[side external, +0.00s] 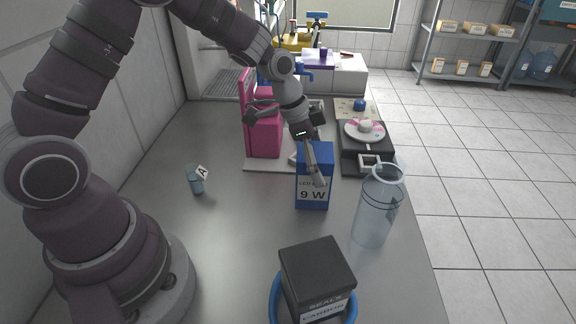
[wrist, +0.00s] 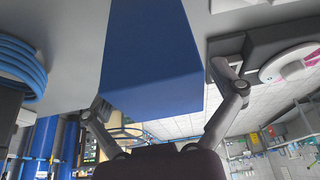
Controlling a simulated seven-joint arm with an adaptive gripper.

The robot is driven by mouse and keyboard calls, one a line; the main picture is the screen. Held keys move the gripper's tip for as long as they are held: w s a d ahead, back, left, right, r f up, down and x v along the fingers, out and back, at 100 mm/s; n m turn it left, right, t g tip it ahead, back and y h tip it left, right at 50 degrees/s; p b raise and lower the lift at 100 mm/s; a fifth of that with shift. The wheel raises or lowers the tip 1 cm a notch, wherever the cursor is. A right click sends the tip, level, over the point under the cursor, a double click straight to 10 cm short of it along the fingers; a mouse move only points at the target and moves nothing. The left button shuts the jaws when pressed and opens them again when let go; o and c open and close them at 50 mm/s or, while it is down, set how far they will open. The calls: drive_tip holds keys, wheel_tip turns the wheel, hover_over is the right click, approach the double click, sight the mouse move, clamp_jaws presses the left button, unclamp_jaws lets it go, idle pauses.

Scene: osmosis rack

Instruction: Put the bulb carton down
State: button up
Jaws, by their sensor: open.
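The bulb carton (side external: 312,197) is a tall blue box with a "9 W" label, standing upright on the grey counter (side external: 240,230). My gripper (side external: 311,165) is at its upper part, with one finger in front of the near face in the side view. The other finger is hidden there. In the wrist view the blue carton (wrist: 150,55) lies between the spread fingers of my gripper (wrist: 165,92). The jaws are open, with a finger to each side of the carton. Whether either finger touches it I cannot tell.
A clear jug (side external: 373,220) stands right of the carton. A black carbon seals box (side external: 317,268) sits in blue coils in front. A small labelled cup (side external: 196,183) stands left.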

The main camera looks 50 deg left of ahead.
drive_tip(key=v, duration=1.2)
drive_tip(key=s+r+n+t+y, duration=0.2)
drive_tip(key=s+r+n+y, duration=0.1)
drive_tip(key=s+n, duration=0.6)
drive_tip(key=s, duration=0.4)
drive_tip(key=shift+s+a, duration=0.15)
drive_tip(key=shift+s, duration=0.15)
